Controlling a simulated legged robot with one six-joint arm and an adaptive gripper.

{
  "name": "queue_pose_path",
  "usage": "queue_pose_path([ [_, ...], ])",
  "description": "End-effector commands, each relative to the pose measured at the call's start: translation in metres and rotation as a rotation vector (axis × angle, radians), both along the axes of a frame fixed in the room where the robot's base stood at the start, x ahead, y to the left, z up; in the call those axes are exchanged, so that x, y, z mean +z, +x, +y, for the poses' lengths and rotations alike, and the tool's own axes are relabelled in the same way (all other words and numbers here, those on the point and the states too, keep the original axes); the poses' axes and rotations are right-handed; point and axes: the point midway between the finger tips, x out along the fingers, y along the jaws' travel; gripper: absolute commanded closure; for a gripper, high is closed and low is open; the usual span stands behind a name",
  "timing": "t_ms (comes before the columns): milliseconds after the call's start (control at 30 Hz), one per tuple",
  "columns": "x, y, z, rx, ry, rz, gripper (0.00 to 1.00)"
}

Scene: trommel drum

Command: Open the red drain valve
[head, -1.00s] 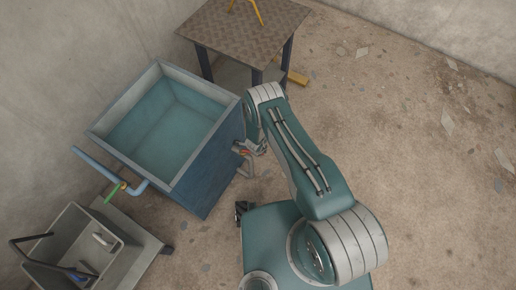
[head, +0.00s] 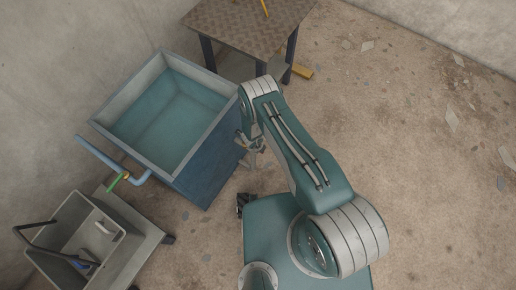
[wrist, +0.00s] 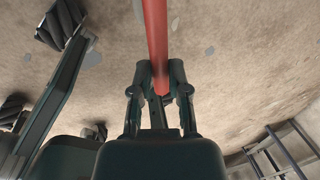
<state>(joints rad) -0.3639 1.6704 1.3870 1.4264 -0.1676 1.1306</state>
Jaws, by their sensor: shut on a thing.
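The red drain valve handle (wrist: 157,40) is a smooth red bar that runs down from the top of the wrist view into my gripper (wrist: 160,75). My two fingers stand on either side of its end and are shut on it. In the head view my gripper (head: 253,146) is at the right side of the blue tank (head: 203,178), low beside its wall. My arm and fingers hide the red handle there, and the valve body cannot be made out. The tank looks filled with blue-green water, though its level is hard to judge.
A grey bin (head: 62,235) stands on a trolley at the lower left. A brown-topped table (head: 235,28) stands behind. The floor to the right is open, with scattered debris.

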Motion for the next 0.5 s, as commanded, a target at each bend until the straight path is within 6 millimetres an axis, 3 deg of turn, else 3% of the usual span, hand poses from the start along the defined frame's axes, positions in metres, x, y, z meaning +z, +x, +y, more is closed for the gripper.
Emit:
queue_pose_path([
  [167,0.0012,0.0015,0.0033,0.004,0.006,-0.002,1.0],
  [200,0.0013,0.0014,0.0033,0.004,0.006,-0.002,0.65],
  [267,0.0011,0.0013,0.003,0.004,0.005,-0.001,0.44],
  [500,0.0005,0.0006,0.0015,0.003,0.003,0.0,0.44],
])
